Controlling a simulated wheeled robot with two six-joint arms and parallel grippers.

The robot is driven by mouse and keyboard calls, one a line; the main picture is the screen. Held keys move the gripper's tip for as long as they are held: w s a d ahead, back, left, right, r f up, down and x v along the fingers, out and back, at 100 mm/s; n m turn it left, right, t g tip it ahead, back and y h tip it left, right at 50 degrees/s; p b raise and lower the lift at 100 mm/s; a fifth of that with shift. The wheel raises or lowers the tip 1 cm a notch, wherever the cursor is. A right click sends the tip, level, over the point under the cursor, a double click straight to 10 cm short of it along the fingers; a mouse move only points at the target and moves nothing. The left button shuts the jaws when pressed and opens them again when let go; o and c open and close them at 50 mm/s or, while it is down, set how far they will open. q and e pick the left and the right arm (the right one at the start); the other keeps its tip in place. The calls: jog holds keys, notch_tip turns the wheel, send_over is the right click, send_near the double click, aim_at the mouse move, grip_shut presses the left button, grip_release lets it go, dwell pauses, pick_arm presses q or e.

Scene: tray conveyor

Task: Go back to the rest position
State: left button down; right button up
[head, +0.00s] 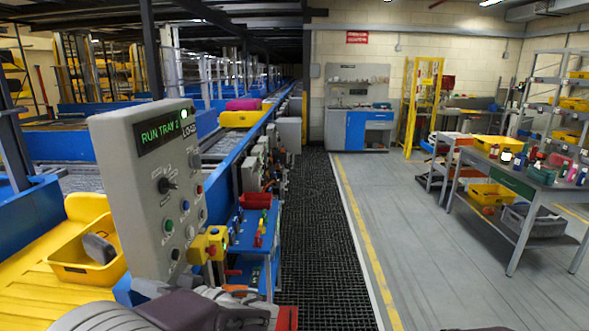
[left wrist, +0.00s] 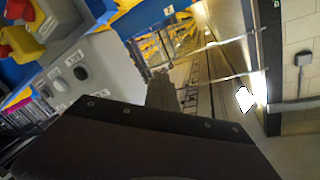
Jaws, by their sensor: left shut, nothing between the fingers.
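My left gripper (head: 245,312) is low in the head view, just below the grey control panel (head: 150,190). Its fingers are shut with nothing between them. In the left wrist view its dark body fills the lower part, and the closed fingers (left wrist: 163,92) point up the picture. The panel's display reads "RUN TRAY 2", and a green lamp is lit on top. My right gripper is not in view.
A yellow tray (head: 62,268) with a grey item stands left of the panel. A blue conveyor (head: 235,133) runs into the distance with another yellow tray (head: 240,119). A workbench (head: 520,185) stands at right. The grey floor (head: 430,265) between is clear.

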pick_arm(q)
jog(key=s+a+f+g+h, duration=0.2)
jog(key=s+f+g+h, duration=0.15)
jog(key=s+f, duration=0.35)
jog(key=s+a+f+g+h, duration=0.3)
jog(key=s+f+g, duration=0.1)
jog(key=s+f, duration=0.3)
jog(key=s+d+f+m+h, duration=0.1)
jog(key=s+d+f+h, duration=0.2)
jog(key=d+f+h, duration=0.55)
jog(key=w+d+f+m+t+h, duration=0.1)
jog(key=w+d+f+m+t, duration=0.1)
jog(key=w+d+m, duration=0.3)
jog(key=d+t, duration=0.1)
jog(key=d, duration=0.1)
jog(key=shift+d+f+h, duration=0.25)
jog(key=shift+d+h, duration=0.05)
jog(key=shift+d, duration=0.05)
dwell(4.7)
